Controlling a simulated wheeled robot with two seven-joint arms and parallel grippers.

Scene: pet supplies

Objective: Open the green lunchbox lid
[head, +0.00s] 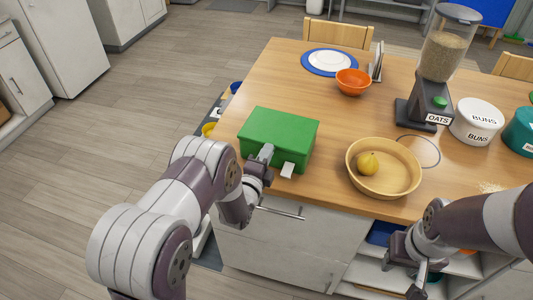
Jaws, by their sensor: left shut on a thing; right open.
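The green lunchbox (283,125) sits on the wooden table near its front left edge, and its lid looks closed. A small light-coloured piece (287,170) shows at its front side. My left gripper (265,154) is at the front face of the lunchbox and is shut on it, near the lid's front edge. The exact spot it grips is hidden by the fingers. My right gripper (416,284) is open and empty, low in front of the table, beside the open shelves.
A round wooden bowl (402,178) with a yellow fruit (369,163) stands right of the lunchbox. An orange bowl (353,82), a blue-rimmed plate (316,66), an oats dispenser (434,75) and a buns tin (476,121) stand farther back.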

